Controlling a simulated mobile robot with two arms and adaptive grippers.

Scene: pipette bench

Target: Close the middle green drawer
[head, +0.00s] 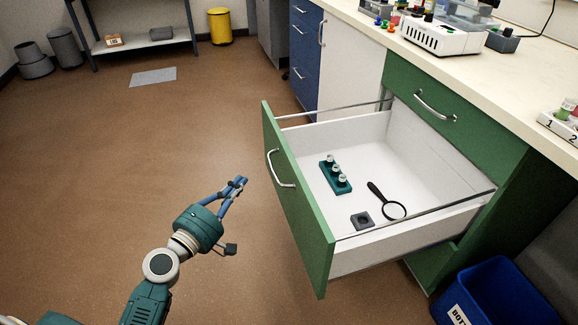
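The middle green drawer (292,199) is pulled far out of the green cabinet, with its white inside showing. Its front carries a curved silver handle (279,169). My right gripper is not in view.
A closed green drawer (455,112) sits above, under the pale countertop (455,75). A blue bin (500,292) stands on the floor below right. A yellow bin (220,27) and a shelf stand at the back. The brown floor left of the drawer is free.

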